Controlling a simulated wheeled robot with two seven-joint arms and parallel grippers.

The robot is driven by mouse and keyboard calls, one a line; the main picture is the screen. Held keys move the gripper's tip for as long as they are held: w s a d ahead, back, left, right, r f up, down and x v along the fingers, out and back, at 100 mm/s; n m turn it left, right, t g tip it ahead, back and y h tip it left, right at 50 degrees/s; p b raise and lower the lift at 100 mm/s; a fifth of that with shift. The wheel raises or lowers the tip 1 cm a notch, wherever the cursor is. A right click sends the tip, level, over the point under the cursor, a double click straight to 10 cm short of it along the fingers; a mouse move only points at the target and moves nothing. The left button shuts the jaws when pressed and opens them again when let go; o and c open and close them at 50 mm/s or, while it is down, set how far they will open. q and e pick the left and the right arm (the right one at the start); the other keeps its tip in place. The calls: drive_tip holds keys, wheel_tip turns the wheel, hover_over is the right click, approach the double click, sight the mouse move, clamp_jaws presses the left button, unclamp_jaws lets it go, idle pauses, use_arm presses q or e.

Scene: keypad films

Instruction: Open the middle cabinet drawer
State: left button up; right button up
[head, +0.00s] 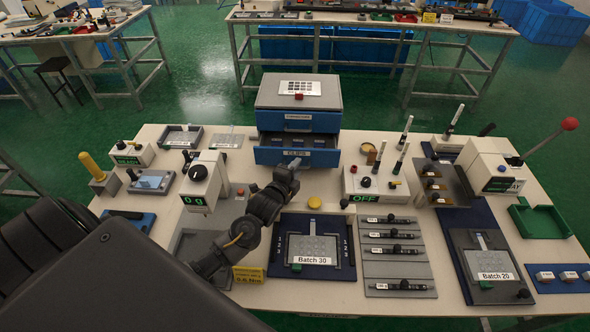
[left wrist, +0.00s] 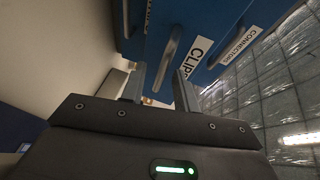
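The blue and grey cabinet (head: 299,92) stands at the back of the table. Its middle drawer (head: 266,156), labelled CLIPS, is partly pulled out, with a dark gap behind its front; the drawer also shows in the left wrist view (left wrist: 186,25). The upper drawer (head: 298,121), labelled CONNECTORS, looks shut. My left gripper (head: 294,166) is at the front of the CLIPS drawer. In the left wrist view its fingers (left wrist: 160,75) are apart, with the drawer's grey bar handle (left wrist: 172,45) just ahead of and partly between them; contact cannot be told. My right gripper is out of view.
A Batch 30 fixture (head: 312,250) lies in front. Trays and fixtures crowd the table.

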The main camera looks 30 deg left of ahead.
use_arm(q)
drive_tip(key=s, duration=0.3)
drive_tip(key=s+r+b, duration=0.1)
drive_tip(key=s, duration=0.2)
drive_tip(key=s+d+b, duration=0.1)
drive_tip(key=s, duration=0.3)
drive_tip(key=shift+r, duration=0.35)
drive_tip(key=shift+s+r, duration=0.15)
drive_tip(key=shift+s, duration=0.2)
drive_tip(key=shift+c, duration=0.2)
